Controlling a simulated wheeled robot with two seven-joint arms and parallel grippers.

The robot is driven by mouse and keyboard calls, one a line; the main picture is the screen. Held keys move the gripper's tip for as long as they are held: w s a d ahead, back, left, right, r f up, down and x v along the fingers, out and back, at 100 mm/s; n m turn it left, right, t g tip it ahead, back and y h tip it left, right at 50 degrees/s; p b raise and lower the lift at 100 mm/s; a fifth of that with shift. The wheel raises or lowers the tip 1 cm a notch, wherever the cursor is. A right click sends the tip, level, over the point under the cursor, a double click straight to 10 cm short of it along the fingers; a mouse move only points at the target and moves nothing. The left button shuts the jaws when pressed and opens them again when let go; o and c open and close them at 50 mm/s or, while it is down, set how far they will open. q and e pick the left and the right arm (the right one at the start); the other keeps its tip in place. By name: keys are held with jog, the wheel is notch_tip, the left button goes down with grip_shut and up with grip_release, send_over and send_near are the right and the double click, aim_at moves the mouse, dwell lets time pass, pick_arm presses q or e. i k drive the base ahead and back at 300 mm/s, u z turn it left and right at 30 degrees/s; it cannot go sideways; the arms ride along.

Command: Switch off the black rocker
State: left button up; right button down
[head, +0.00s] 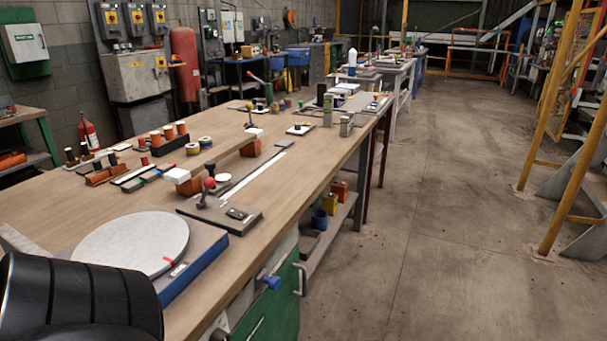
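A small black piece that looks like the black rocker (237,213) sits near the front corner of a dark flat plate (215,212) on the long wooden bench. It is too small to tell which way it is tipped. A lever with a red ball knob (209,184) stands on the same plate, to its left. Neither of my grippers is in view. A black rounded part, which looks like my own arm, fills the lower left corner and hides part of the bench there.
A round grey disc (132,245) on a blue-sided base lies nearest on the bench (330,150). A raised bar on orange blocks (250,148) stands behind the plate. Several spools, blocks and small fixtures lie farther back. The concrete floor (430,220) to the right is clear.

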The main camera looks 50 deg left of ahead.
aim_at(234, 214)
jog(key=i, duration=0.75)
jog(key=u, duration=3.7)
